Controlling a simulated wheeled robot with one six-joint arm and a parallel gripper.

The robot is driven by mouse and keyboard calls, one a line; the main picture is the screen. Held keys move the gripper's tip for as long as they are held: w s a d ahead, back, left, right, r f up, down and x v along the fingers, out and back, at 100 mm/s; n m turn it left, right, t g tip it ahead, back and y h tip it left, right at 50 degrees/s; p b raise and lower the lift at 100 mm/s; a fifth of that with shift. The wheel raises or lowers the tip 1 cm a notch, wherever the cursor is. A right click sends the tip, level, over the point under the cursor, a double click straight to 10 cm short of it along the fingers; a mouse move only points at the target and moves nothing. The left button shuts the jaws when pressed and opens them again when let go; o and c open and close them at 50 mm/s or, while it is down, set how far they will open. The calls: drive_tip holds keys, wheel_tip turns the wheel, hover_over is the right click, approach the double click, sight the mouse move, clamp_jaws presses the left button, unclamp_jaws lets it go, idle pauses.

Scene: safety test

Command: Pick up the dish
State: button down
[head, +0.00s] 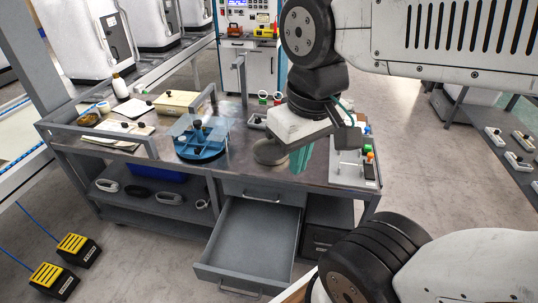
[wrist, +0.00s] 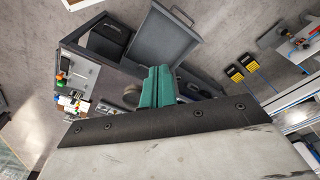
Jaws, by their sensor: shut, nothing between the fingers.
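My gripper (head: 300,160) has green fingers, shut with nothing between them, pointing down over the right half of the grey workbench (head: 238,165). A round grey dish-like thing (head: 268,152) is on the bench just left of the fingers, partly hidden by my gripper. In the wrist view my fingers (wrist: 158,84) are together, and a round grey-brown thing (wrist: 131,95) shows partly behind them. A blue round base with clear panels (head: 201,150) stands further left. A small brown bowl (head: 88,119) is at the bench's far left. I cannot tell which one is the dish.
An empty drawer (head: 250,243) stands open below the bench front; it also shows in the wrist view (wrist: 160,42). A panel with coloured buttons (head: 352,168) is at the bench's right end. A white bottle (head: 119,86) stands at the left. Yellow-black pedals (head: 78,249) lie on the floor.

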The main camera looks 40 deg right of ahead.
idle(0.3)
